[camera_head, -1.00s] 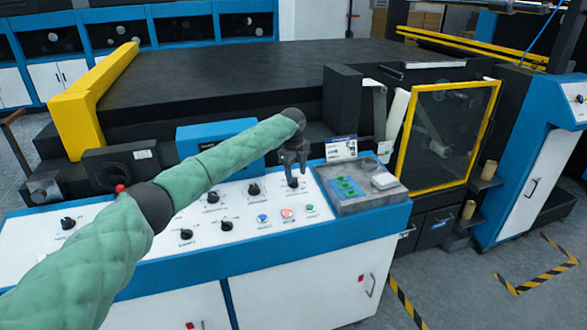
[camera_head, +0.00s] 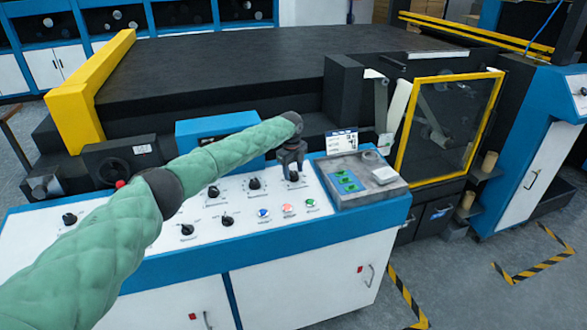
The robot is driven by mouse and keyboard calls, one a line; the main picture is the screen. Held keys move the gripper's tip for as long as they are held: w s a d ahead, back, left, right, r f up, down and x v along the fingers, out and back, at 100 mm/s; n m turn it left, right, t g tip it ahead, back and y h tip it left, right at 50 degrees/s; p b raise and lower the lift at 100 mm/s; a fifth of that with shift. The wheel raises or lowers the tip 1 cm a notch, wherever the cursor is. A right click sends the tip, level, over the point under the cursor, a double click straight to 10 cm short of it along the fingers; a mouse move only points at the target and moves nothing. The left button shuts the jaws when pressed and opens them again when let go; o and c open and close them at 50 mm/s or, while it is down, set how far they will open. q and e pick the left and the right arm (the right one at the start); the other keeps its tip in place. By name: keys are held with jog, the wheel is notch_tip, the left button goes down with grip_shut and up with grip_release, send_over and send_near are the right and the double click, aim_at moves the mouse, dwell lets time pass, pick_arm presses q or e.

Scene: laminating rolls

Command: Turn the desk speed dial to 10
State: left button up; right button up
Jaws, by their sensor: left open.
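The control desk (camera_head: 150,262) has a white sloped panel with several black dials. My left gripper (camera_head: 291,176) points down at the right end of the upper dial row. It is open, with its fingers at a black dial that they partly hide; I cannot tell whether they touch it. Another black dial (camera_head: 254,184) is just left of the gripper. More black dials show at the lower row (camera_head: 227,220) and at the panel's left (camera_head: 69,218). The dial labels are too small to read, so which one is the speed dial is not clear. My right gripper is out of view.
Blue (camera_head: 263,212), red (camera_head: 288,208) and green (camera_head: 310,202) buttons sit below the gripper. My left arm crosses over the panel. A blue box (camera_head: 215,127) rises behind.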

pick_arm(q)
jog(key=shift+w+f, duration=0.1)
jog(key=shift+f, duration=0.25)
jog(key=shift+r, duration=0.1)
jog(key=c, duration=1)
